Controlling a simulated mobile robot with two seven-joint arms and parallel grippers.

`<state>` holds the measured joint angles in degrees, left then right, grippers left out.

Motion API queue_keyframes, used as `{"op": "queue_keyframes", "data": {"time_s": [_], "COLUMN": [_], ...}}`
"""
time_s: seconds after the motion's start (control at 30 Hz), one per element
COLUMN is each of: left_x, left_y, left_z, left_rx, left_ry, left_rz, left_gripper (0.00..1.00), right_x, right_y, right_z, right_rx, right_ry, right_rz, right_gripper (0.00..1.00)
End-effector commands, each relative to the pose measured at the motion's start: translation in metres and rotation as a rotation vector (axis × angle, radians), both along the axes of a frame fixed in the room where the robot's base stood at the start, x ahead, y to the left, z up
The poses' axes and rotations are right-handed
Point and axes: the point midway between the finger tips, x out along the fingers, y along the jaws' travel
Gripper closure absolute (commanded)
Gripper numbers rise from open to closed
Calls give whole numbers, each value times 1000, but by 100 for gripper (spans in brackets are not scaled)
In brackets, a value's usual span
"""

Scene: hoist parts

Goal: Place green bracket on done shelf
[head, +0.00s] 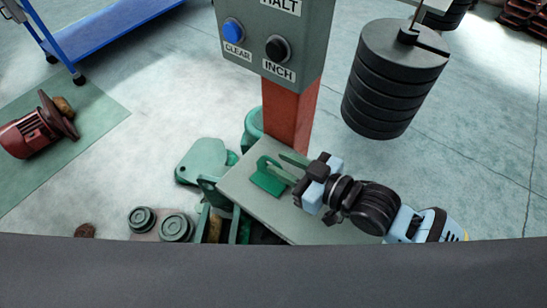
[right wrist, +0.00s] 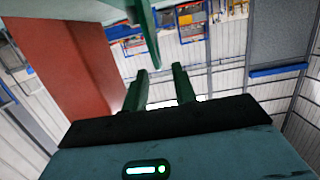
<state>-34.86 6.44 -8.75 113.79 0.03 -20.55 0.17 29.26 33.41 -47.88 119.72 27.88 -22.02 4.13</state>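The green bracket (head: 268,178) stands on a flat grey-green shelf (head: 290,222) beside the red post. I see no label on this shelf, so I cannot tell whether it is the done shelf. My right gripper (head: 288,166) is just to the right of the bracket, its dark green fingers pointing at it. In the right wrist view the two fingers (right wrist: 160,80) are apart. A green piece (right wrist: 147,32), likely the bracket, comes down from the top to near their tips. Whether it touches a finger is unclear. My left gripper is not in view.
The red post (head: 290,112) carries a control box (head: 262,60) just behind the shelf. A stack of dark weights (head: 392,85) hangs at the right. Green castings (head: 205,162) and round parts (head: 177,228) lie left of the shelf. A red motor (head: 30,132) is farther left.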

Motion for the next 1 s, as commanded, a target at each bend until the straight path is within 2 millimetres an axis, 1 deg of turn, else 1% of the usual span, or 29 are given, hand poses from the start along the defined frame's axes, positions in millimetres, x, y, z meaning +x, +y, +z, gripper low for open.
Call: {"op": "queue_keyframes", "data": {"time_s": [0.03, 0.2, 0.4, 0.6, 1.0], "left_x": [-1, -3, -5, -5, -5], "left_y": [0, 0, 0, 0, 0], "left_z": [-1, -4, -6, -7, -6], "left_rx": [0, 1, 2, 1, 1], "left_ry": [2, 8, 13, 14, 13], "left_rz": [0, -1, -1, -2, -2], "left_gripper": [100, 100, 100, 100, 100], "right_x": [-7, -26, -41, -48, -48], "right_y": [-10, -36, -57, -66, -66], "right_z": [0, 7, 12, 16, 16], "right_rx": [-3, -3, -3, -1, 0], "right_ry": [2, 2, 2, 1, 0], "right_rz": [-1, -1, -1, 0, 0], "right_gripper": [73, 73, 73, 73, 73]}}
